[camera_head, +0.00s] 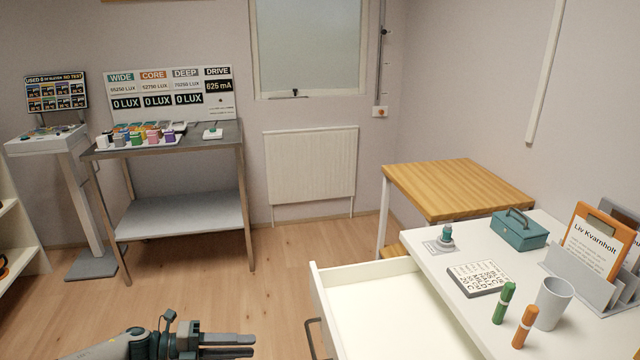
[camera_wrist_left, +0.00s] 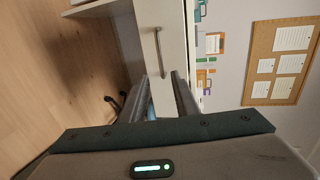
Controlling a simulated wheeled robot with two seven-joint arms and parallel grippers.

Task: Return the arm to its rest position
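My left arm comes in at the bottom left of the head view, low over the wooden floor. Its gripper (camera_head: 250,346) points right, towards the open drawer's front, with its fingers a little apart. In the left wrist view the two fingers (camera_wrist_left: 160,78) also stand apart, with no held object visible between them. A white front with a metal handle (camera_wrist_left: 158,52) shows beyond the fingertips. My right arm and gripper are in neither view.
A white drawer (camera_head: 390,305) stands open, its handle (camera_head: 312,338) right of my left gripper. The white desk (camera_head: 440,275) holds markers, a cup and a teal box. A metal bench (camera_head: 180,215) stands back left. The floor (camera_head: 215,285) between is clear.

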